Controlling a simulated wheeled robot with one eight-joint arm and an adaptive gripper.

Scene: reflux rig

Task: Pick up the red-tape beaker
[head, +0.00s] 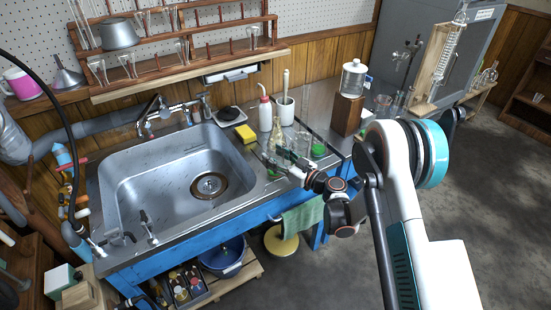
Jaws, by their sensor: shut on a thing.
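My gripper (272,158) is over the steel counter just right of the sink. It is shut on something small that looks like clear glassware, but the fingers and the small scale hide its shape. I cannot make out red tape on it or on any other glass, so I cannot tell which one is the red-tape beaker. Clear glassware (302,143) stands close behind and right of the gripper. A green item (318,150) is beside that glassware.
The sink (150,190) lies left of my gripper. A yellow sponge (245,134), a white wash bottle (265,112) and a white pot with a brush (285,108) stand behind it. A drying rack (180,40) is on the wall.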

